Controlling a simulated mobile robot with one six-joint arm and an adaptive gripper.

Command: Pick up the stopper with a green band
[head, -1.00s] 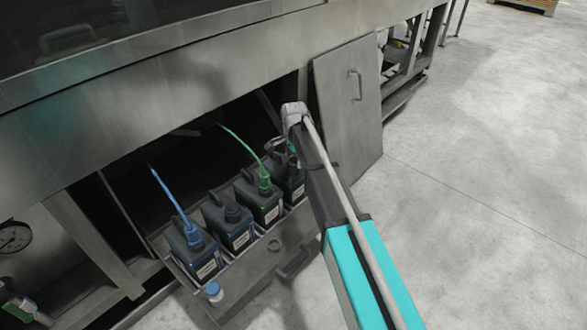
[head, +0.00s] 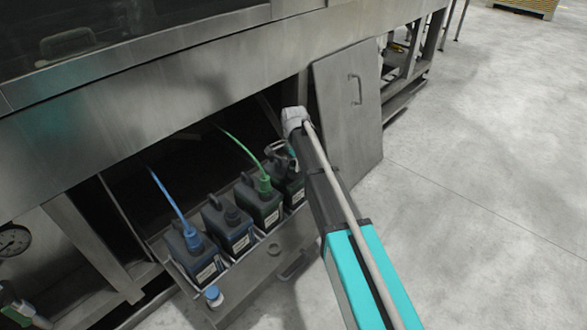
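I cannot make out a green band on any loose stopper. A stopper with a blue band (head: 213,294) stands at the ledge's left end. A green lance with a green cap (head: 264,184) sits in the third canister (head: 260,207). My gripper (head: 277,153) is above the rightmost canister, partly hidden behind my arm; its fingertips are too small to read.
A blue lance (head: 191,237) sits in the leftmost canister (head: 194,262). A dark-capped canister (head: 229,228) stands beside it. The washer's steel panel (head: 180,80) overhangs the tray from behind. A grey door (head: 352,115) stands at the right. The floor (head: 480,220) at right is clear.

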